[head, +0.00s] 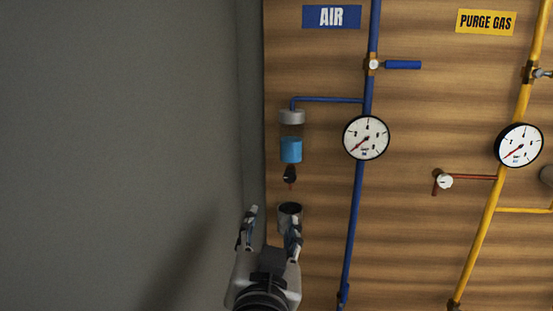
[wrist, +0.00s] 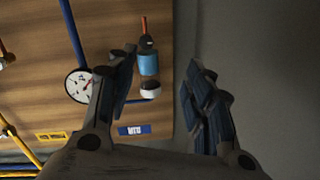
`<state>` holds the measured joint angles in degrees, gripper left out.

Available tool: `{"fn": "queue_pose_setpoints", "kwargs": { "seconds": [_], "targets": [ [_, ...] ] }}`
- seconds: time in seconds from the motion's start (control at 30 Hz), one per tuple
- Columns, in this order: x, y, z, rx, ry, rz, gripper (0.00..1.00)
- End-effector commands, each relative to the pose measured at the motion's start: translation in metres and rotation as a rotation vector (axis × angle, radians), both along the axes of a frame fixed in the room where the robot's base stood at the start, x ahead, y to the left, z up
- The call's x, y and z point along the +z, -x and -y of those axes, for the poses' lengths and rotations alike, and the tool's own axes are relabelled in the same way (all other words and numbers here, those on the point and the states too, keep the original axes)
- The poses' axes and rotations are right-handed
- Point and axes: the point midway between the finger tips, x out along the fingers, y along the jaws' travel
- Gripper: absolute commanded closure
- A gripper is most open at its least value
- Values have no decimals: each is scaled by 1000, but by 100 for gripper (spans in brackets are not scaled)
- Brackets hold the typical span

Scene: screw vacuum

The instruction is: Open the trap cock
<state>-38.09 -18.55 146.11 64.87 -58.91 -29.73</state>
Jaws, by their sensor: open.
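The trap (head: 291,148) is a clear bowl with a grey cap, part filled with blue liquid, hanging from a thin blue side pipe. The trap cock (head: 290,175) is a small dark fitting under it with a short red piece pointing down. My gripper (head: 271,222) is open and empty, below and slightly left of the cock, apart from it. In the wrist view the trap (wrist: 149,64) and cock (wrist: 146,41) appear inverted, beyond the gap between my fingers (wrist: 160,68) and nearer the left finger.
A dark round cup (head: 289,209) sits under the cock, partly behind my right finger. A blue AIR pipe (head: 355,205) with a gauge (head: 366,138) and blue-handled valve (head: 402,65) runs right of the trap. Yellow purge gas piping (head: 490,210) is farther right. The grey wall (head: 120,130) at left is bare.

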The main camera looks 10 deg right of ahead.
Motion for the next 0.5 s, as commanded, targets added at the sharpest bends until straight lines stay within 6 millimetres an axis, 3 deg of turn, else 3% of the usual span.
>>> {"fn": "queue_pose_setpoints", "kwargs": {
  "seconds": [0.13,0.27,0.5],
  "targets": [
    [12,6,11,-79,25,15,53],
    [14,-1,16,-98,33,19,53],
    [12,-40,31,-100,29,18,53]
  ]
}}
